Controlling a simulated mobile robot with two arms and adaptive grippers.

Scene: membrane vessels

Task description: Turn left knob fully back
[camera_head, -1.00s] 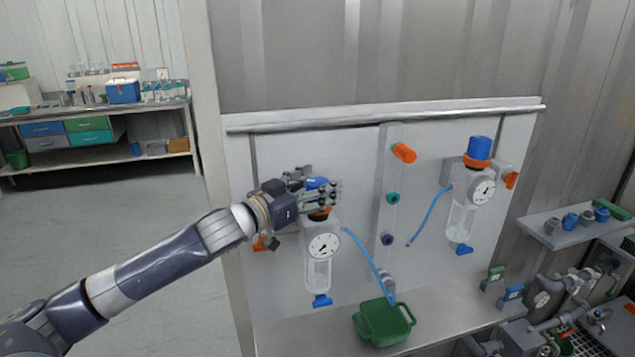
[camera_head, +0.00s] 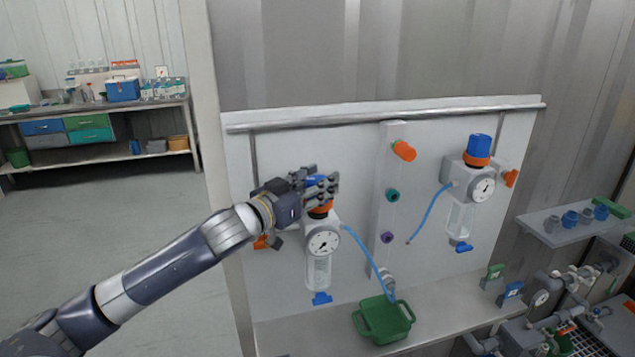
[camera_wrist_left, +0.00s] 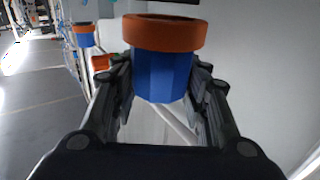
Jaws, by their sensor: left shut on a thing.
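The left knob is blue with an orange collar and tops the left vessel. In the head view its blue part (camera_head: 318,180) is mostly hidden by my left gripper (camera_head: 326,188), and the orange collar (camera_head: 320,210) shows just below. In the left wrist view the blue knob (camera_wrist_left: 163,75) sits between the two fingers of my left gripper (camera_wrist_left: 163,90), which is shut on it. The left vessel has a round gauge (camera_head: 323,242) and a clear bowl (camera_head: 318,272) with a blue drain tap below. My right gripper is not in view.
The right vessel has a like blue knob (camera_head: 479,146). Between the vessels a panel strip carries an orange fitting (camera_head: 404,151), a teal port (camera_head: 393,195) and a purple port (camera_head: 386,237). A blue hose (camera_head: 368,256) runs down near a green tray (camera_head: 383,330) on the bench.

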